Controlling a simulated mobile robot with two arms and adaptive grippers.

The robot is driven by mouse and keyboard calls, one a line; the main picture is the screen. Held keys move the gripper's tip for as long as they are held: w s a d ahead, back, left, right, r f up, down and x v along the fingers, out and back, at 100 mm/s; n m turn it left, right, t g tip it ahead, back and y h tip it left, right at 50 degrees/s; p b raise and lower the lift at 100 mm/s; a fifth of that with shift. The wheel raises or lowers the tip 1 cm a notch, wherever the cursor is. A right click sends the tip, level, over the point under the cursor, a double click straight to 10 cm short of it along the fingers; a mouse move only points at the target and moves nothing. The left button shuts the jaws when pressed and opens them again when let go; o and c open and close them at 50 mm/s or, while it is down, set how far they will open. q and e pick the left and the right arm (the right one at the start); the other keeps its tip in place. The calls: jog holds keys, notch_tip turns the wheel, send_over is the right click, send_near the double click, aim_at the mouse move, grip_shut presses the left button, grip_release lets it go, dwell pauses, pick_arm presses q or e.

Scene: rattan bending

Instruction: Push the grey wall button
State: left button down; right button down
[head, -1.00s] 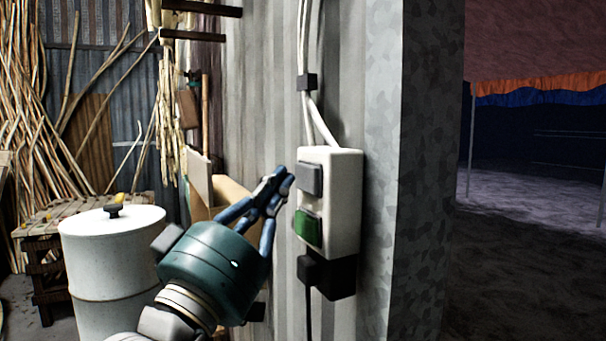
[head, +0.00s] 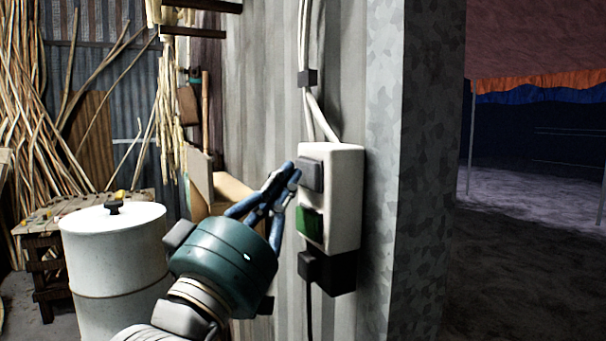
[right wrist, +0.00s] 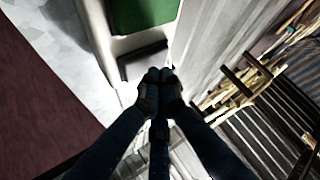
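The grey wall button (head: 311,175) is the upper button on a white switch box (head: 345,190) fixed to the corrugated wall. A green button (head: 309,222) sits below it. My right gripper (head: 293,174) is shut and empty, its fingertips together at the left edge of the grey button. In the right wrist view, the shut fingertips (right wrist: 160,75) are right at the edge of the grey button (right wrist: 144,61), and the green button (right wrist: 143,14) is beyond it. I cannot tell whether the tips touch the button. My left gripper is not in view.
A black box (head: 327,272) hangs under the switch box, with white cables (head: 309,110) above. A white drum (head: 115,260) and a low wooden table (head: 42,225) stand at the left. A dark opening lies right of the wall's edge.

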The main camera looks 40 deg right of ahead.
jog(key=shift+d, duration=0.1)
dwell(0.6)
jog(key=shift+s+d, duration=0.1)
jog(key=shift+d, duration=0.15)
dwell(0.3)
jog(key=shift+a+b, duration=0.2)
jog(key=shift+b, duration=0.25)
jog(key=shift+w+a+f+b, duration=0.15)
jog(key=shift+a+b, duration=0.25)
jog(key=shift+a, duration=0.45)
jog(key=shift+w+a+r+b, duration=0.1)
jog(key=shift+w+a+b, duration=0.2)
jog(key=shift+a, duration=0.55)
jog(key=shift+w+a+f+b, duration=0.15)
jog(key=shift+a+b, duration=0.3)
jog(key=shift+a, duration=0.4)
